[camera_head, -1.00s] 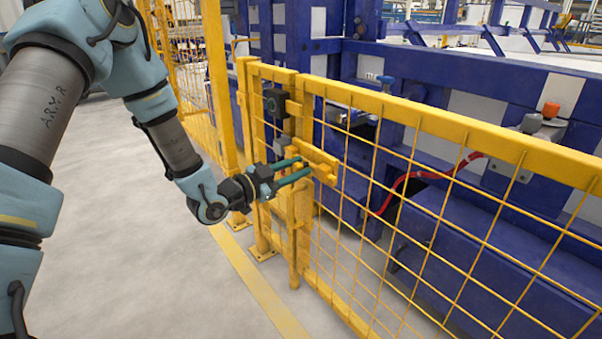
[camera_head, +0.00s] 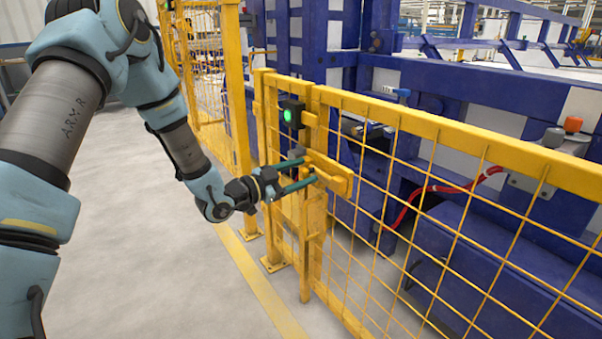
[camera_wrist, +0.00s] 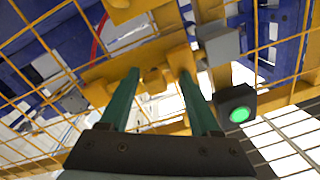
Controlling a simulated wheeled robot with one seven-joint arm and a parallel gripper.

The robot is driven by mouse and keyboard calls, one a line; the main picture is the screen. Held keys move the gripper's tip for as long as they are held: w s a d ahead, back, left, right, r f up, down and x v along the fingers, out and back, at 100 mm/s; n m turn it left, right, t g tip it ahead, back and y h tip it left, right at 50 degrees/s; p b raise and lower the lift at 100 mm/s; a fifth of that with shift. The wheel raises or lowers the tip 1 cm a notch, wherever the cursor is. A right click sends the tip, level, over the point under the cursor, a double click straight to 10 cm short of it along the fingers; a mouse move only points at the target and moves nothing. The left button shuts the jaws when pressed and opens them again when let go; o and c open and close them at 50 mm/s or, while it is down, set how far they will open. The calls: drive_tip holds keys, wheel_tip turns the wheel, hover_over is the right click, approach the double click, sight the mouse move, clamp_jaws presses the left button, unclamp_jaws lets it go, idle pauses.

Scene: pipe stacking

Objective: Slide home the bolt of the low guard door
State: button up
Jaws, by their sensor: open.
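The low guard door (camera_head: 420,215) is a yellow mesh panel, and it stands in line with its yellow post. A yellow bolt plate (camera_head: 337,178) is mounted near its top at the post end; it also shows in the wrist view (camera_wrist: 98,82). My gripper (camera_head: 309,174) is at the bolt with its teal fingers apart. In the wrist view the fingers (camera_wrist: 158,72) lie on either side of a small yellow knob (camera_wrist: 155,82). Contact with the knob is not clear. A grey block (camera_wrist: 219,43) sits beside the bolt, on the post side.
A black box with a lit green lamp (camera_head: 292,115) is on the fence above the bolt. Blue machinery (camera_head: 470,240) with a red hose (camera_head: 405,210) stands behind the mesh. The grey floor (camera_head: 180,270) in front of the door is open.

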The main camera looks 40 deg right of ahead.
drive_tip(key=shift+a, duration=0.1)
drive_tip(key=a, duration=1)
drive_tip(key=shift+a, duration=0.3)
drive_tip(key=shift+w, duration=0.1)
